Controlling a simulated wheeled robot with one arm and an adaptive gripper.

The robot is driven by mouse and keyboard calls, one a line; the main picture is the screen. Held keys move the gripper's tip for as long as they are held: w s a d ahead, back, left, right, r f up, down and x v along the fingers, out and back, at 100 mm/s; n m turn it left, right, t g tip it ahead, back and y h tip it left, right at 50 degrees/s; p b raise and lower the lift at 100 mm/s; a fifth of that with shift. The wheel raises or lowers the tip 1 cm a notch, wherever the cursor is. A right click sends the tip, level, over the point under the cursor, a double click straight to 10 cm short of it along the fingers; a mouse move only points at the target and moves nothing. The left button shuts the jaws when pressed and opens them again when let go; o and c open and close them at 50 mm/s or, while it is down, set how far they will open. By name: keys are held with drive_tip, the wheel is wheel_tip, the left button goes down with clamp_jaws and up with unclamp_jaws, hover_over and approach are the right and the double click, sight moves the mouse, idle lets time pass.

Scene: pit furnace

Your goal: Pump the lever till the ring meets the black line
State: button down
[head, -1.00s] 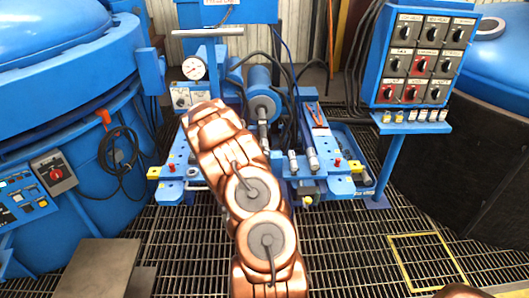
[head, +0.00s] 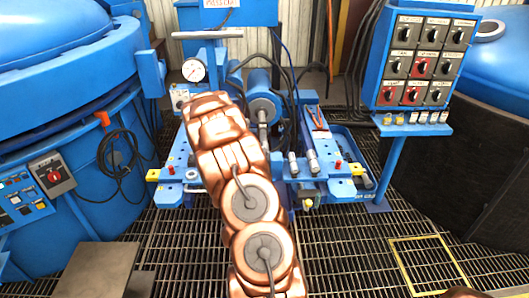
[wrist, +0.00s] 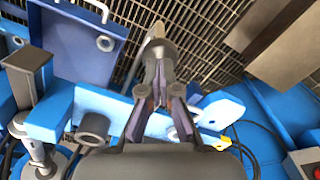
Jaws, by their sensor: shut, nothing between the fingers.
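In the wrist view my gripper (wrist: 160,72) is shut. Its fingertips point at a dark grey round end (wrist: 155,54), with a pale pointed bar (wrist: 154,32) beyond it; I cannot tell if they touch, or whether this is the lever. In the head view my copper arm reaches over the blue machine (head: 176,172) and hides the gripper. A round white gauge (head: 194,70) stands at the machine's upper left, below a pale horizontal bar (head: 207,34). I cannot make out the ring or the black line.
Blue tanks flank the machine at left (head: 75,130) and right (head: 495,70). A switch panel (head: 422,58) stands at right. The grating floor has a yellow-outlined square (head: 428,265).

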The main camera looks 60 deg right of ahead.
drive_tip(key=shift+r, duration=0.4)
drive_tip(key=shift+f, duration=0.1)
wheel_tip(320, 180, down, 10)
drive_tip(key=s+a+b, duration=0.1)
drive_tip(key=a+b, duration=0.1)
drive_tip(key=b, duration=0.1)
drive_tip(key=r, duration=0.3)
drive_tip(key=d+r, duration=0.1)
drive_tip(key=r, duration=0.3)
drive_tip(key=w+d+r+p, duration=0.1)
drive_tip(key=r, duration=0.2)
drive_tip(key=shift+r, duration=0.2)
